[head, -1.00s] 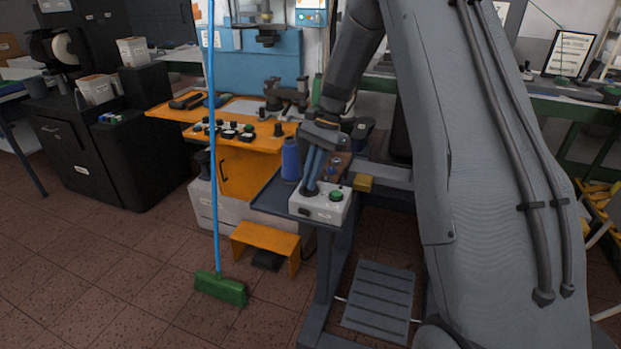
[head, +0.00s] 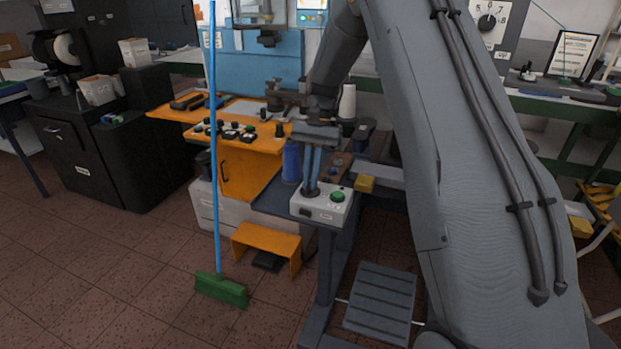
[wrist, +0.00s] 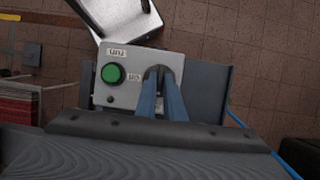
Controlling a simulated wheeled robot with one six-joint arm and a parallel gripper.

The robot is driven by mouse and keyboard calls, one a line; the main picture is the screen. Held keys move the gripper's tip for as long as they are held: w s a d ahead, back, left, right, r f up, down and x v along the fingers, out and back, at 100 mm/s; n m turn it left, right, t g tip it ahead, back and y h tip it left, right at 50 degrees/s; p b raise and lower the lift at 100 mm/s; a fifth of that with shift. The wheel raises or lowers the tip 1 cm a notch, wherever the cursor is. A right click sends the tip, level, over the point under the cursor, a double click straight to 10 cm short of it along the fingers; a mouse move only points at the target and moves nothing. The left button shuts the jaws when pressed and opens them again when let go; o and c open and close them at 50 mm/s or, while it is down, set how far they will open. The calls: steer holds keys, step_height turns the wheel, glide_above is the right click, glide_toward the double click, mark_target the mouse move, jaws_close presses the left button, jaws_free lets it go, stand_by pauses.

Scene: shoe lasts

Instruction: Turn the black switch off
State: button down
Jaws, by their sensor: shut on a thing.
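A light grey control box (head: 322,209) sits at the front of a dark bench. A green round button (head: 338,197) is on its right side, and the black switch (head: 310,194) is on its left side. My gripper (head: 312,188) reaches down from above with its blue fingers closed on the black switch. In the wrist view, my gripper (wrist: 160,76) is over the box (wrist: 140,62) beside the green button (wrist: 112,73). The fingers cover most of the switch there, so its pointing direction is hard to tell.
A green broom (head: 220,288) with a blue handle stands in front of an orange bench (head: 249,173). Open tiled floor lies at the front left.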

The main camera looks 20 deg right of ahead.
steer(key=shift+w+r, duration=0.1)
steer(key=shift+w, duration=0.05)
steer(key=c, duration=1.9)
jaws_free()
steer(key=shift+o, duration=0.2)
steer(key=b+v, duration=0.2)
steer(key=v, duration=0.5)
steer(key=shift+r, duration=0.35)
steer(key=shift+d, duration=0.1)
steer(key=s+a+f+n+t+h, duration=0.1)
steer(key=s+f+n+t, duration=0.1)
steer(key=s, duration=1.2)
steer(key=s+a+f+n+t+h, duration=0.1)
steer(key=s+f+n, duration=0.4)
steer(key=s, duration=0.9)
steer(key=shift+f+t+h, duration=0.3)
steer(key=shift+t, duration=0.6)
